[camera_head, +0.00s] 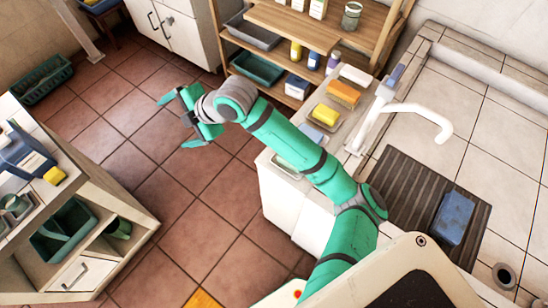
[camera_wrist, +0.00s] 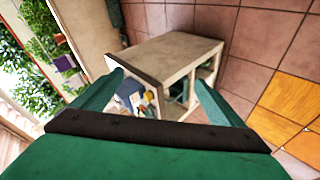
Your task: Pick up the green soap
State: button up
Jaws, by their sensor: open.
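My gripper (camera_head: 178,121) is open and empty, held out over the tiled floor to the left of the washbasin counter. In the wrist view its two fingers (camera_wrist: 158,80) are spread apart with nothing between them. On the counter's left ledge, a pale greenish piece (camera_head: 284,164) shows beside my arm, partly hidden by it; I cannot tell if it is the green soap. A yellow bar (camera_head: 325,114), an orange bar (camera_head: 343,93) and a white bar (camera_head: 355,75) lie farther back on that ledge. My gripper is apart from all of them.
A white faucet (camera_head: 415,112) rises over the basin counter. A blue block (camera_head: 453,218) lies on a dark slatted mat (camera_head: 408,190). A wooden shelf (camera_head: 283,20) with bottles stands behind. A low cabinet (camera_head: 112,212) stands at left, also in the wrist view (camera_wrist: 165,58). Floor between is clear.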

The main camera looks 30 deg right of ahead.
jog(key=s+d+f+n+g+h, duration=0.1)
jog(key=s+d+f+g+h, duration=0.1)
jog(key=s+d, duration=0.55)
jog(key=s+d+f+g+h, duration=0.2)
jog(key=s+d+f+g, duration=0.15)
jog(key=d, duration=0.65)
jog(key=s+d+f+n+g+h, duration=0.1)
jog(key=s+d+g+h, duration=0.15)
jog(key=s+d, duration=0.5)
jog(key=f, duration=0.1)
jog(key=d+f, duration=0.1)
jog(key=f, duration=0.1)
jog(key=w+f, duration=0.1)
jog(key=f, duration=0.1)
jog(key=shift+d+f, duration=0.1)
jog(key=shift+d, duration=0.2)
jog(key=shift+s+f, duration=0.1)
jog(key=shift+f, duration=0.35)
jog(key=shift+w+d+f, duration=0.1)
jog(key=shift+w+f, duration=0.05)
jog(key=shift+f, duration=1.15)
jog(key=shift+w+f, duration=0.1)
jog(key=shift+f, duration=1.15)
jog(key=c, duration=1.3)
